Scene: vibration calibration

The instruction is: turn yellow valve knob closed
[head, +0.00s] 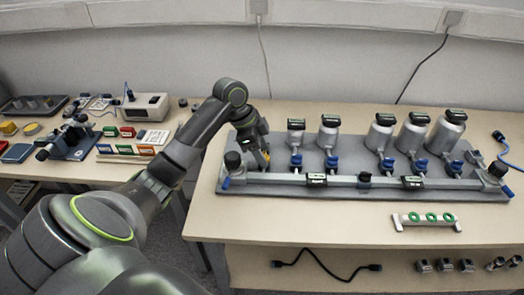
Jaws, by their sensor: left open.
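A grey manifold panel (350,150) lies on the table, with a row of metal canisters (381,132) and blue valve knobs (388,164) along a pipe. My left arm reaches over the panel's left end. My left gripper (260,158) points down there and is open. A small bit of yellow (267,156) shows right at its fingertips, probably the yellow valve knob. The gripper hides most of it, so I cannot tell its angle or whether the fingers touch it. My right gripper is not in view.
A black-capped fitting (233,161) stands at the panel's left end, close to my gripper. A small rack with green rings (427,222) sits at the front right. Another table at left holds a white box (146,107) and a blue device (70,141).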

